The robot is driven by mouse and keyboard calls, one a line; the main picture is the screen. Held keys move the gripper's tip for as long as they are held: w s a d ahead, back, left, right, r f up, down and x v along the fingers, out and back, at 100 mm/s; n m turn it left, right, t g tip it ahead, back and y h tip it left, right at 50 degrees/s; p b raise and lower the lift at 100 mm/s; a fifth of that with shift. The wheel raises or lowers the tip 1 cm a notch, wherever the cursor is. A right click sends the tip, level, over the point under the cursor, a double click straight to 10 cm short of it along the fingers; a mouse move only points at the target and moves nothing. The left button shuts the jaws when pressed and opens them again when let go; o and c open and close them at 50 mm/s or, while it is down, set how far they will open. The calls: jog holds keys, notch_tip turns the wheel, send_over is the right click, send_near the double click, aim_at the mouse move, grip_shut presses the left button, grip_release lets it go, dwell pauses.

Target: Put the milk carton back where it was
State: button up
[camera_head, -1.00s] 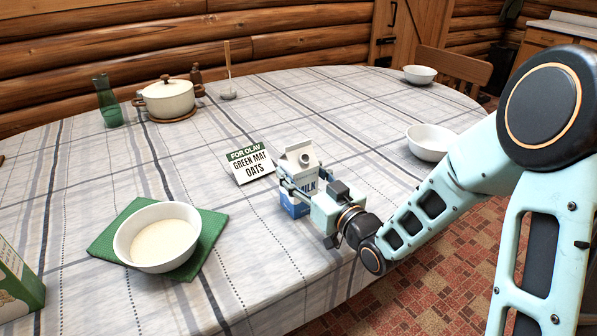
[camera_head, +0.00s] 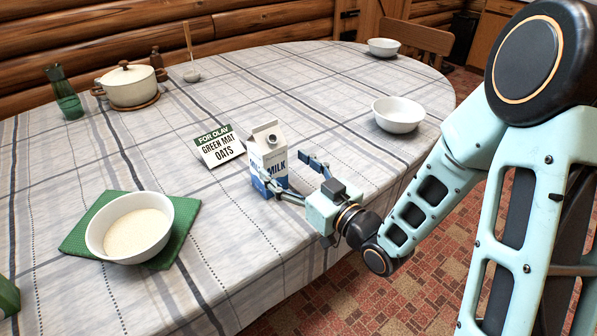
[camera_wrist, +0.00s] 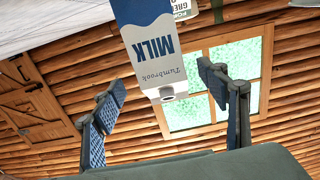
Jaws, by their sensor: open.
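The milk carton (camera_head: 268,158), white and blue with a cap on its slanted top, stands upright on the tablecloth right of a small sign. My gripper (camera_head: 292,176) is open, just right of and in front of the carton. In the wrist view the carton (camera_wrist: 150,48) appears upside down, beyond and above the two spread fingers of my gripper (camera_wrist: 170,110), with nothing between the fingertips.
The sign (camera_head: 219,147) reads "For Olav, green mat, oats". A white bowl of oats (camera_head: 133,232) sits on a green mat (camera_head: 83,238). Empty bowls (camera_head: 399,114) (camera_head: 383,47), a pot (camera_head: 130,87) and a green carafe (camera_head: 66,98) also stand on the table.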

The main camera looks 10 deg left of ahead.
jog(key=p, duration=0.1)
jog(key=s+d+p, duration=0.1)
jog(key=p, duration=0.1)
jog(key=shift+d+r, duration=0.3)
jog(key=shift+r, duration=0.05)
jog(key=shift+s+d+p, duration=0.1)
jog(key=shift+d+p, duration=0.1)
jog(key=shift+p, duration=0.8)
jog(key=s+p, duration=0.1)
jog(key=p, duration=0.2)
jog(key=d+p, duration=0.1)
jog(key=p, duration=0.2)
jog(key=shift+s+d+f, duration=0.2)
jog(key=shift+s+f, duration=0.05)
jog(key=shift+s, duration=0.1)
